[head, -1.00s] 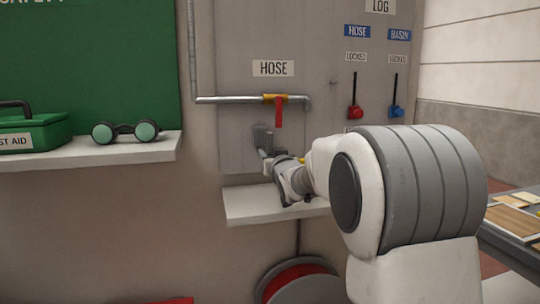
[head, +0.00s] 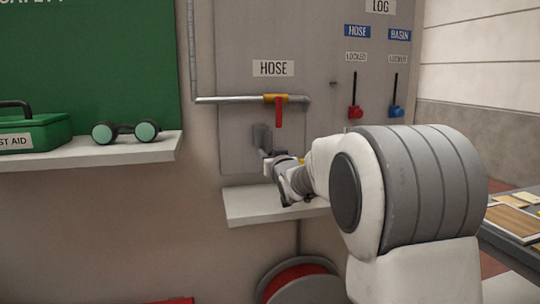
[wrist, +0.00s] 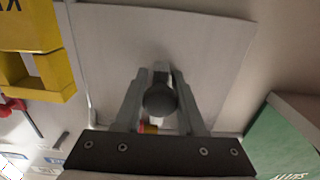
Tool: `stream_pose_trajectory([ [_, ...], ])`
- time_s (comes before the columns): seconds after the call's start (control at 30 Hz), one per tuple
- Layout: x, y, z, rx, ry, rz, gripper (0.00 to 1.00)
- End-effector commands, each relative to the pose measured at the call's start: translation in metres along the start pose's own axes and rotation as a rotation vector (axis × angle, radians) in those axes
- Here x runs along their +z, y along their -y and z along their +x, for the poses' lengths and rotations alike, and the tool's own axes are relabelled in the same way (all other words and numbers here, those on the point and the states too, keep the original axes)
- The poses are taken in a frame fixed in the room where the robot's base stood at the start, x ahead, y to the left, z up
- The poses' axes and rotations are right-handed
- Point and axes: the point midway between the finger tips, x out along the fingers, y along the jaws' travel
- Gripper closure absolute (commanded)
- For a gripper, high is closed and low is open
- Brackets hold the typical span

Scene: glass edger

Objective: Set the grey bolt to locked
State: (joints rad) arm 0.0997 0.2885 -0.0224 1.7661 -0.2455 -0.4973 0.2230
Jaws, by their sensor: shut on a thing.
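The grey bolt shows in the head view as a grey piece (head: 262,137) low on the grey panel, below the red-handled hose valve. My gripper (head: 266,156) reaches to it from the lower right, and my arm hides part of the area. In the wrist view a round dark grey knob (wrist: 160,99) sits between the two fingers of my gripper (wrist: 160,88), which are shut on it. The bolt's setting cannot be read from these frames.
A white shelf (head: 245,206) lies just below my gripper. The hose valve handle (head: 278,112) hangs above it. Red (head: 355,111) and blue (head: 396,111) sliders are right on the panel. A yellow piece (wrist: 35,72) shows in the wrist view.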

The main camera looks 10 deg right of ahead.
Motion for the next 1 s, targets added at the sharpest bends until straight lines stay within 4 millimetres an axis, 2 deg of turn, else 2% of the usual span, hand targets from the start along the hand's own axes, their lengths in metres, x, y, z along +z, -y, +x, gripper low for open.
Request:
stream_pose_trajectory([
  [0.47, -0.002, 0.0, 0.0, 0.0, 0.0, 0.0, 1.0],
  [0.57, -0.013, 0.0, 0.0, 0.0, -0.001, 0.0, 1.0],
  [0.8, -0.054, 0.0, 0.0, 0.0, -0.003, 0.0, 1.0],
  [1.0, -0.057, 0.0, 0.0, 0.0, -0.005, 0.0, 1.0],
])
